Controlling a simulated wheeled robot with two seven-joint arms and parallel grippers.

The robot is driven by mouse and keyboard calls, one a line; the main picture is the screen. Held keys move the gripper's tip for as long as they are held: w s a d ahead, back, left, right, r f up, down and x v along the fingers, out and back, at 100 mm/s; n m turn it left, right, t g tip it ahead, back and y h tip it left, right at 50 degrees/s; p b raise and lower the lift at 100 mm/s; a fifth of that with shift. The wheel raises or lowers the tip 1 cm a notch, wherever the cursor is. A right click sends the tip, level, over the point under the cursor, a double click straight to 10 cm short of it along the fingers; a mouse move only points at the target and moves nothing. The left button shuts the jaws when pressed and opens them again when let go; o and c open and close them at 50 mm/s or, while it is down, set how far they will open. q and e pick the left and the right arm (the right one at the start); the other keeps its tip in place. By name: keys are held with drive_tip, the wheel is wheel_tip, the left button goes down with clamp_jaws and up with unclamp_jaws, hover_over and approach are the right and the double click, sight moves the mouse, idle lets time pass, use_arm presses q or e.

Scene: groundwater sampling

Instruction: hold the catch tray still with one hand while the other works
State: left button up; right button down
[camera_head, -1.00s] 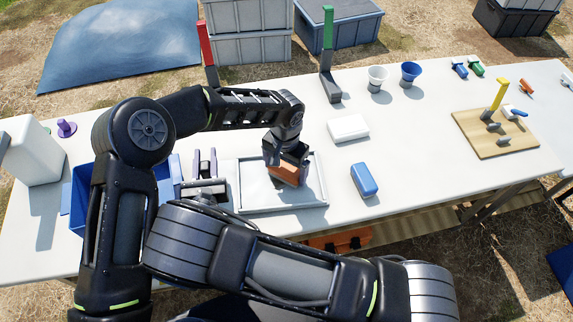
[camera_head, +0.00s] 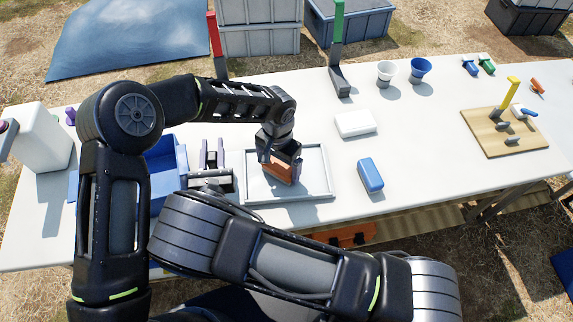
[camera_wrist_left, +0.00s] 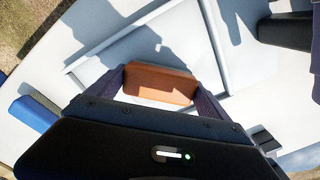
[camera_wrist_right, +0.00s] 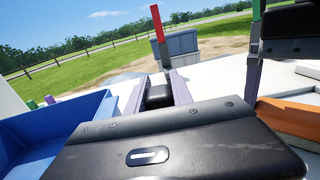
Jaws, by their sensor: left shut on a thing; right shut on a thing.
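The catch tray (camera_head: 330,178), shallow and grey with a raised rim, lies flat on the white table. My right gripper (camera_head: 212,156) is low, just left of the tray. In the right wrist view its fingers are shut on a small dark block (camera_wrist_right: 159,95); whether this joins the tray is not clear.
A blue bin (camera_head: 165,165) stands left of my right gripper. A blue block (camera_head: 370,176) and a white block (camera_head: 355,123) lie right of the tray. Cups (camera_head: 420,68), red (camera_head: 214,35) and green (camera_head: 338,20) posts stand behind. The table between the blue block and the pegboard (camera_head: 478,125) is clear.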

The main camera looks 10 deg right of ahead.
use_arm(q)
drive_tip(key=shift+w, duration=0.15)
drive_tip(key=shift+w+f, duration=0.1)
drive_tip(key=shift+w, duration=0.25)
idle(0.3)
